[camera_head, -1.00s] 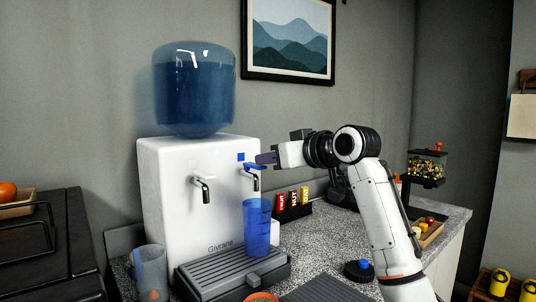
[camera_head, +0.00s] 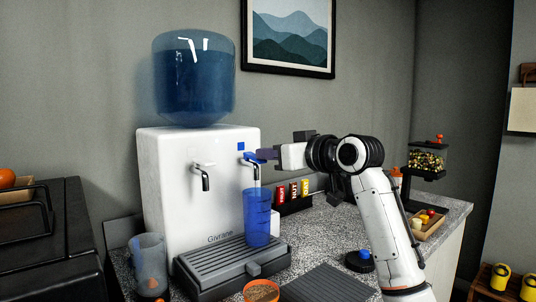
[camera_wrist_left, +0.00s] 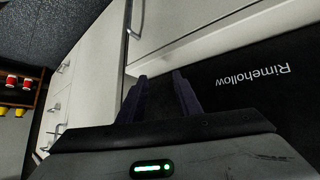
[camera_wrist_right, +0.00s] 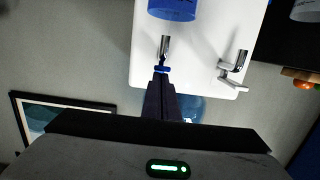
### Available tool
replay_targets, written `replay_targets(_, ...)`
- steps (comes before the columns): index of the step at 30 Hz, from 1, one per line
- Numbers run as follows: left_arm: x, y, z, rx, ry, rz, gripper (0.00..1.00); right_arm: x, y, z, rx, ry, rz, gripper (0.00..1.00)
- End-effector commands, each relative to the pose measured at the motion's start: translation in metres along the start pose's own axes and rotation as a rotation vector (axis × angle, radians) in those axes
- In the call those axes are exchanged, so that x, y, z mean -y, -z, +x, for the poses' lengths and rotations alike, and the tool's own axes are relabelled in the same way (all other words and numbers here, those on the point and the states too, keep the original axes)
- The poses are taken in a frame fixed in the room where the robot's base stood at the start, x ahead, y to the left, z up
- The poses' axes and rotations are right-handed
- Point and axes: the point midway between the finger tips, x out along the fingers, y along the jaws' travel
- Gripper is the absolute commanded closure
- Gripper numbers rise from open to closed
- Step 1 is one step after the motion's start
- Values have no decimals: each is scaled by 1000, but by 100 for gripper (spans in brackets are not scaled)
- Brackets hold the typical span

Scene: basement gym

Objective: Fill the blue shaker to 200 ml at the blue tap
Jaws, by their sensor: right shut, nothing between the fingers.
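The blue shaker (camera_head: 257,220) stands upright on the drip tray (camera_head: 205,264) of the white dispenser (camera_head: 170,190), under the blue tap (camera_head: 251,168). Marks show on its side; I cannot make out a water level. My right gripper (camera_head: 264,155) is shut and empty, its fingertips at the blue lever of the tap, apparently touching it. The right wrist view shows the shut fingers (camera_wrist_right: 161,80) right by the blue lever (camera_wrist_right: 162,69), with part of the shaker (camera_wrist_right: 172,8) at the top edge. My left gripper (camera_wrist_left: 160,78) is open and empty, in front of pale cabinets.
A second tap (camera_head: 204,177) is left of the blue one. A clear grey cup (camera_head: 149,262) stands left of the tray. A bowl (camera_head: 262,291), a blue-topped lid (camera_head: 359,260) and a dark mat (camera_head: 325,286) lie in front. Small packets (camera_head: 293,191) stand behind my right arm.

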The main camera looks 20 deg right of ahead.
Motion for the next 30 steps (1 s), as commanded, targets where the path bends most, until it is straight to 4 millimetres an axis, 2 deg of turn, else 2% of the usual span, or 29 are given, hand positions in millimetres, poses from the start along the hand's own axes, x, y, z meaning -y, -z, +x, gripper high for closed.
replay_targets(30,2,4,2,-7,2,6,69,1,-1,1,4,1,1,100)
